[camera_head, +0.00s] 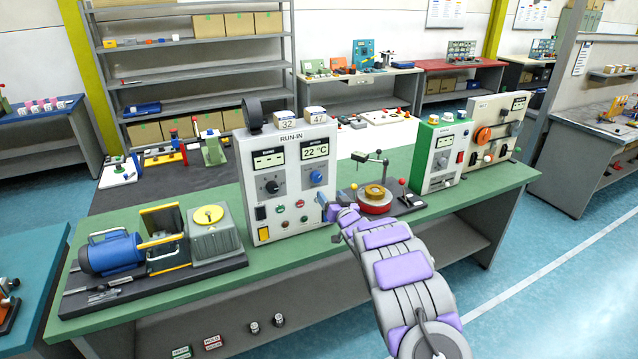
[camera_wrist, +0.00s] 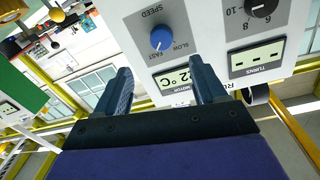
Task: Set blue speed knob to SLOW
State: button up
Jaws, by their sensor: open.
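The blue speed knob (camera_head: 317,177) is on the right half of the front of the white RUN-IN panel (camera_head: 288,153), below the 22 °C display. It also shows in the wrist view (camera_wrist: 162,38), where the picture is upside down, with SPEED, SLOW and FAST printed around it. A small pale mark on the knob seems to point toward FAST, but it is too small to be sure. My gripper (camera_wrist: 161,68) is open and empty, its two fingers apart, with the knob showing between and beyond the tips. In the head view my gripper (camera_head: 328,209) is in front of the panel's lower right, below the knob.
A stand with a red base (camera_head: 375,207) is just right of my gripper. A blue motor (camera_head: 112,252) stands on the left of the green bench (camera_head: 305,252).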

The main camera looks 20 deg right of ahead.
send_near(318, 179)
jog(key=shift+w, duration=1.35)
jog(key=shift+w+a+f+b, duration=0.1)
jog(key=shift+w+b, duration=0.3)
jog(key=shift+w, duration=1.05)
jog(key=shift+w+a, duration=0.1)
jog(key=shift+w, duration=0.55)
jog(key=shift+w+r, duration=0.3)
jog(key=shift+w, duration=0.05)
jog(key=shift+w+d+f, duration=0.2)
jog(key=shift+w+d, duration=0.1)
jog(key=shift+w, duration=0.3)
